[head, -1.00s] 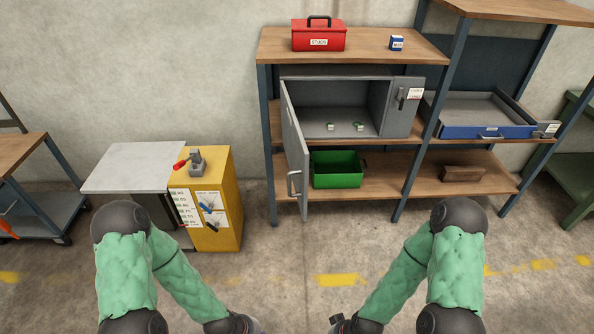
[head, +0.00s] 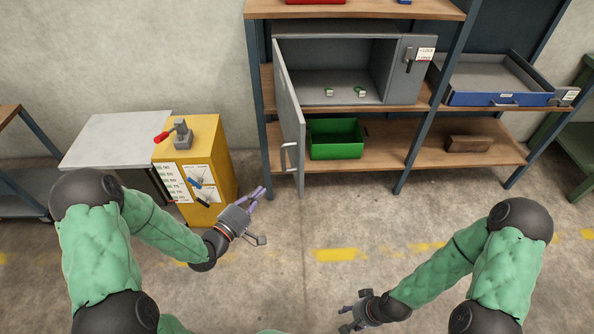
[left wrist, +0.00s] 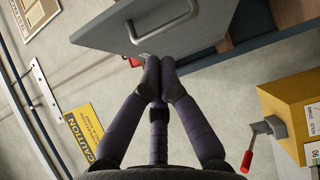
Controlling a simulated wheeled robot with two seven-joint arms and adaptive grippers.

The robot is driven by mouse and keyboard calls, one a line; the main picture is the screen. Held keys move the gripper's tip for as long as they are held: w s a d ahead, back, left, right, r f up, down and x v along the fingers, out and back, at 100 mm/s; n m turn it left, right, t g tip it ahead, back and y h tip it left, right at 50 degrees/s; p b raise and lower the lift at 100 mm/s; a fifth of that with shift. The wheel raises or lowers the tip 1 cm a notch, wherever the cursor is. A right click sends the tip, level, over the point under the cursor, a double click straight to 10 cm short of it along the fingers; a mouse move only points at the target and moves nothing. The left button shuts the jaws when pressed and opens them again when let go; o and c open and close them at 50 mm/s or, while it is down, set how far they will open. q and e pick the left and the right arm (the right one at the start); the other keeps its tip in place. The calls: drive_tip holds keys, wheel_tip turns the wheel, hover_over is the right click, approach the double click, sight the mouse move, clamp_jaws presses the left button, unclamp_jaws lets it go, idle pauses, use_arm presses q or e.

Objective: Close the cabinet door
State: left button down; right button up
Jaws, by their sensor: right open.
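The grey cabinet (head: 345,50) stands on the shelf with its door (head: 291,110) swung wide open toward me, hinged at the left. The door's bar handle (head: 289,158) is near its lower front edge. In the left wrist view, the door (left wrist: 105,28) and handle (left wrist: 165,20) show just beyond my fingertips. My left gripper (head: 264,189) is below and left of the handle; its purple fingers (left wrist: 160,68) converge at the tips with nothing between them. My right gripper (head: 352,312) is open and empty, low over the floor, far from the door.
Small green-and-white items (head: 345,92) lie inside the cabinet. A green bin (head: 336,139) sits on the shelf below, behind the door. A yellow cabinet (head: 205,165) with a red-handled lever stands left of my left gripper. A blue-fronted drawer (head: 500,99) is at right. The middle floor is clear.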

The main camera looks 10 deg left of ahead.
use_arm(q)
drive_tip(key=b, duration=0.2)
approach(298, 163)
drive_tip(key=w+a, duration=0.1)
drive_tip(key=w, duration=0.2)
drive_tip(key=shift+w+d+r+b, duration=0.2)
drive_tip(key=shift+w+d, duration=0.2)
drive_tip(key=shift+d, duration=0.35)
drive_tip(key=shift+w+d+r+b, duration=0.1)
drive_tip(key=shift+w+d+b, duration=0.1)
drive_tip(key=shift+w+d, duration=0.4)
drive_tip(key=shift+s+d, duration=0.2)
